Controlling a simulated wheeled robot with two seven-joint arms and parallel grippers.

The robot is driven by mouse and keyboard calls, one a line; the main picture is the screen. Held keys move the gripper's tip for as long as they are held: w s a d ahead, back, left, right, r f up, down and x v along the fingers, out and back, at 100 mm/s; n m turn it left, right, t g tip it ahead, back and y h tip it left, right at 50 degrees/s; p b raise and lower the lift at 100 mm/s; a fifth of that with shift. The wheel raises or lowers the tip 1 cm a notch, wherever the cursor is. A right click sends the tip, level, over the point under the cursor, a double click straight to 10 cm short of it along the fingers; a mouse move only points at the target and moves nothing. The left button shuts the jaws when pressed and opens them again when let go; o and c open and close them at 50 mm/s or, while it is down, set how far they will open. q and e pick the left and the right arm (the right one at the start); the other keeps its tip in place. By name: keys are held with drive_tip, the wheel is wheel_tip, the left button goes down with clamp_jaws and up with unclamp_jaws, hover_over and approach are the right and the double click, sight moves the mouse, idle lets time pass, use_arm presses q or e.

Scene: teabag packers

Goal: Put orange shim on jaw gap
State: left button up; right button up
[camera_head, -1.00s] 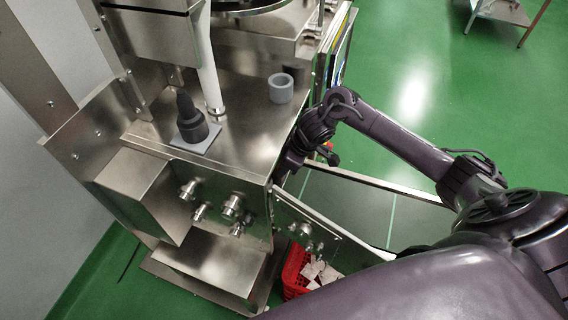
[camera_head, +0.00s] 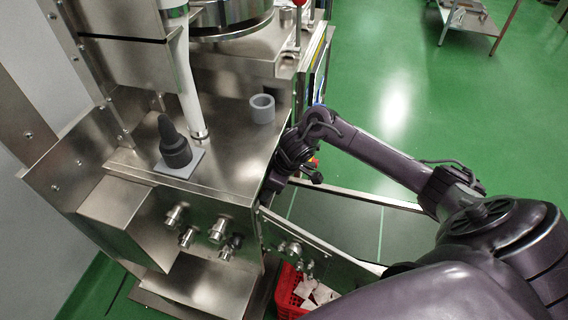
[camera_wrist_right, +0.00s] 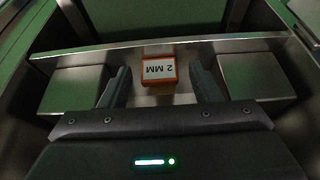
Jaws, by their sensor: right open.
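The orange shim (camera_wrist_right: 159,72), a small block with a white "2 MM" label upside down, shows in the right wrist view. My right gripper (camera_wrist_right: 160,80) is open, with one dark finger on each side of the shim and visible space at both sides. Two steel blocks, left (camera_wrist_right: 74,90) and right (camera_wrist_right: 252,76), stand apart with the shim in the space between them; I cannot tell whether these are the jaws. In the head view my right wrist (camera_head: 297,150) is beside the machine's right side; its fingers and the shim are hidden there. My left gripper is not in view.
The steel machine (camera_head: 225,165) carries a dark cone-shaped part (camera_head: 174,145) on a grey plate and a grey ring (camera_head: 262,109). A steel rim (camera_wrist_right: 180,46) runs behind the shim. A red crate (camera_head: 287,292) holding pale packets is below. Green floor is open at right.

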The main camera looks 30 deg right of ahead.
drive_tip(key=s+d+r+b, duration=0.1)
drive_tip(key=s+d, duration=0.7)
drive_tip(key=s, duration=0.1)
drive_tip(key=shift+s+d, duration=0.15)
drive_tip(key=shift+r, duration=0.15)
idle(0.3)
